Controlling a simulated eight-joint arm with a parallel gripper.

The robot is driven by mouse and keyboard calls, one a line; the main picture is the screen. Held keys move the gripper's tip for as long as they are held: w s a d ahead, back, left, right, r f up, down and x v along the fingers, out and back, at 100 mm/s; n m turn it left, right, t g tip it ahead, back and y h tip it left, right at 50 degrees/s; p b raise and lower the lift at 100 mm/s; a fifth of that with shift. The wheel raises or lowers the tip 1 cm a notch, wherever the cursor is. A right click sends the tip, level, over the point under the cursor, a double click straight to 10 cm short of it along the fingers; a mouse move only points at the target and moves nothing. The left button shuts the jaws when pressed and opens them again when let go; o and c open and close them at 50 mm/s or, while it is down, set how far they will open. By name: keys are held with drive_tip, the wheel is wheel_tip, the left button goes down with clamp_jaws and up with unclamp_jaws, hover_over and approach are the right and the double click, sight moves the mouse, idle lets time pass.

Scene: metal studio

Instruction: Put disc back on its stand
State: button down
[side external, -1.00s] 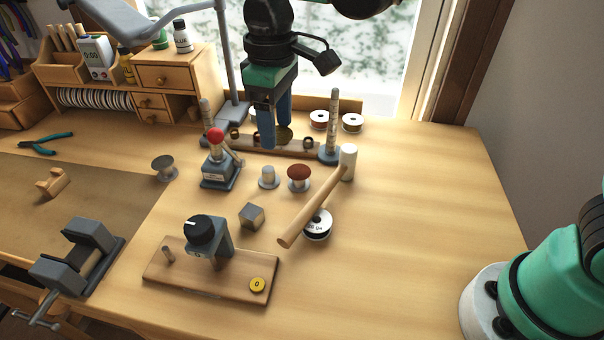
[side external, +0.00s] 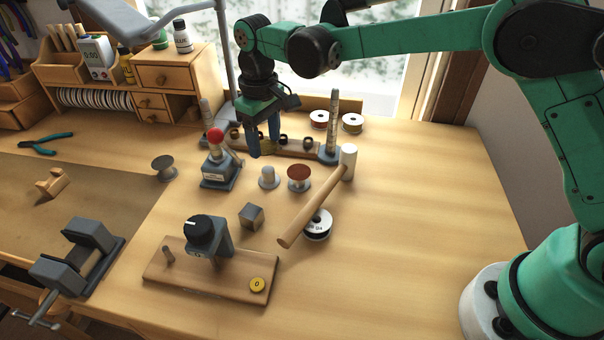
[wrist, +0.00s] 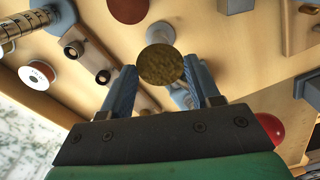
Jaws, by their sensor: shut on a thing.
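A gold-brown round disc (wrist: 160,66) is between the fingertips of my gripper (wrist: 162,78) in the wrist view, its flat face toward the camera. My gripper (side external: 264,148) is shut on it, held above the back middle of the bench in the side view; the disc is hard to make out there. A small pale peg on a round base (side external: 268,176) stands in front of my gripper; in the wrist view a pale peg (wrist: 160,32) shows just beyond the disc. Beside it is a stand with a red-brown round top (side external: 299,173), also in the wrist view (wrist: 128,8).
A red-knobbed device (side external: 217,160) stands close left of my gripper. Behind is a wooden rail with dark rings (side external: 296,147) between posts. A grey cube (side external: 251,216) lies in front. The right bench is clear.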

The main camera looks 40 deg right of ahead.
sight(266, 147)
drive_tip(key=shift+f, duration=2.35)
drive_tip(key=shift+c, duration=1)
unclamp_jaws()
drive_tip(key=shift+f, duration=0.15)
